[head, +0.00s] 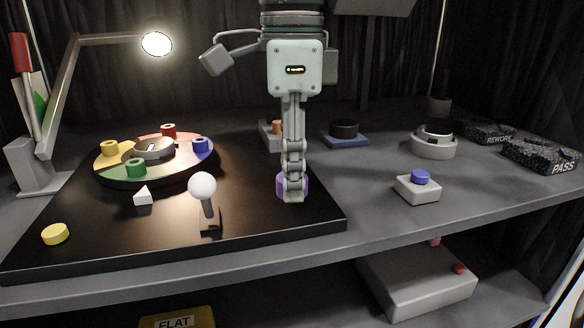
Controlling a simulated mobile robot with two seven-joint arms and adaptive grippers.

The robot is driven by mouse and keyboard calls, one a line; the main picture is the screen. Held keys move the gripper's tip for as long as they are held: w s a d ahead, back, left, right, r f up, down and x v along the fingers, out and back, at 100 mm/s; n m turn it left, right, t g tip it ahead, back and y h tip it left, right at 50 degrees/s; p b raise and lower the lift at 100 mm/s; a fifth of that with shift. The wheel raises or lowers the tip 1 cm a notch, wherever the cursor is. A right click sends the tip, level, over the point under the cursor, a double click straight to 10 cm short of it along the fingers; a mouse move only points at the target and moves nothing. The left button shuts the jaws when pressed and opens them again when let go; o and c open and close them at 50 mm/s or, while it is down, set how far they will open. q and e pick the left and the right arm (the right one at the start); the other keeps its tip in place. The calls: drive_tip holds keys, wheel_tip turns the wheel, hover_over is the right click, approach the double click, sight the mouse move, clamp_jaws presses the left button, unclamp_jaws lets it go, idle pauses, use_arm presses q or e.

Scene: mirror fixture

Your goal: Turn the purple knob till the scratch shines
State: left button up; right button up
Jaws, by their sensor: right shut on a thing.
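The purple knob (281,186) stands on the black board (105,232) near its right side. My right gripper (293,190) points straight down over the knob and is shut on it; its fingers hide much of the knob. A round multi-coloured turntable (129,177) with a grey lens-like part (154,148) in its middle sits at the back left of the board. No shining scratch can be made out at this size. My left gripper is not in view.
A lit lamp (157,43) hangs over the turntable. A white ball on a stand (202,186), a white wedge (143,196) and a yellow disc (55,233) are on the board. Right of it stand a blue-button box (418,188), a grey ring (433,144) and PASS (541,155) and REWORK (484,132) trays.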

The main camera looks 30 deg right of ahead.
drive_tip(key=shift+n, duration=1)
drive_tip(key=o, duration=1.2)
drive_tip(key=shift+c, duration=0.2)
wheel_tip(320, 180, up, 12)
